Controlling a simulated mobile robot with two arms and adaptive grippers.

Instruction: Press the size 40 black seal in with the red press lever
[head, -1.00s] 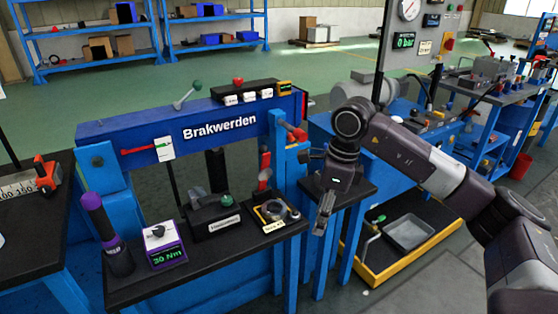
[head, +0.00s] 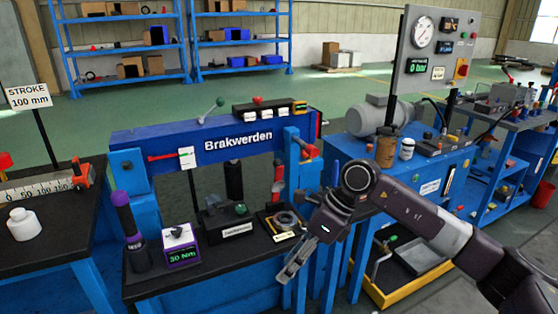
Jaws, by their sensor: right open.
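The blue press frame marked Brakwerden (head: 215,145) stands over a dark bench. A red upright lever (head: 277,182) is under its right end, and a red-handled part (head: 306,148) is at its right post; I cannot tell which is the press lever. A dark ring (head: 284,221), perhaps the black seal, sits on a small labelled plate at the bench's right end; its size is not readable. My right gripper (head: 291,266) is open and empty, pointing down in front of the bench's right edge, apart from the ring. My left gripper is out of view.
A stroke scale with a white bottle (head: 24,224) is left. A yellow-edged tray (head: 392,284) is low right.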

